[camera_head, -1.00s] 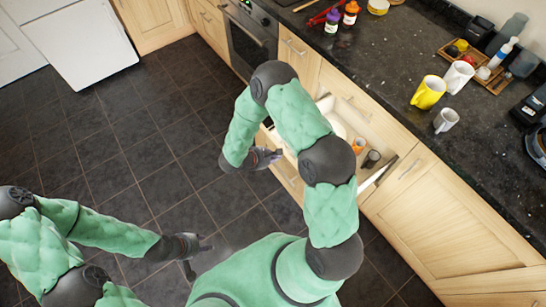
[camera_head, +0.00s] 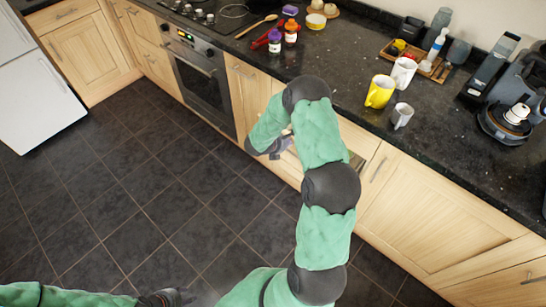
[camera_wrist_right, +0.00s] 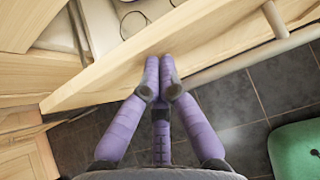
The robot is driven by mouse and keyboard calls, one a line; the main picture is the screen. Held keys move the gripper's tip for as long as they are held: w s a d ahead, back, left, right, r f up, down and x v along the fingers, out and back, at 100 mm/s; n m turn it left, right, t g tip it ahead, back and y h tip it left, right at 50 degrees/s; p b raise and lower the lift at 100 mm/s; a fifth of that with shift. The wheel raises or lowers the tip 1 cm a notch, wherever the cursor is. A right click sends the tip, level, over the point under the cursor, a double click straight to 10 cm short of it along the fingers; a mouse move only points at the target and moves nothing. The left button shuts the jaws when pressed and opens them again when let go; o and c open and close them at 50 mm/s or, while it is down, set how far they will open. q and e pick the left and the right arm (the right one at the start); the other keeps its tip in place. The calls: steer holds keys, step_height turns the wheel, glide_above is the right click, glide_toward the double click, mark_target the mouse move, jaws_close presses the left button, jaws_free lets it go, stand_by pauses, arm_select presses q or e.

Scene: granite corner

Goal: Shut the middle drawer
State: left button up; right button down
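A light wood drawer stands open in the cabinet row below the counter. Its front panel (camera_wrist_right: 205,38) crosses the right wrist view, with a bar handle (camera_wrist_right: 235,60) on its outer face. In the head view my right arm hides most of the drawer. My right gripper (camera_wrist_right: 159,62) has its purple fingers together at the tips, against or very close to the drawer front. It also shows in the head view (camera_head: 272,149), beside the drawer. My left gripper (camera_head: 170,298) is at the bottom edge of the head view, partly cut off and away from the drawer.
The black counter (camera_head: 330,65) holds a yellow mug (camera_head: 380,91), a white mug (camera_head: 403,71), a grey cup (camera_head: 402,115) and a coffee machine (camera_head: 515,95). An oven (camera_head: 200,85) stands left of the drawers. The dark tiled floor (camera_head: 120,190) is clear.

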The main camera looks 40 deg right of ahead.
arm_select(q)
steer(key=shift+f+b, duration=0.65)
steer(key=shift+f, duration=0.15)
arm_select(e)
steer(key=d, duration=1)
steer(key=shift+w+d, duration=0.15)
steer(key=shift+w, duration=0.3)
steer(key=shift+r, duration=0.15)
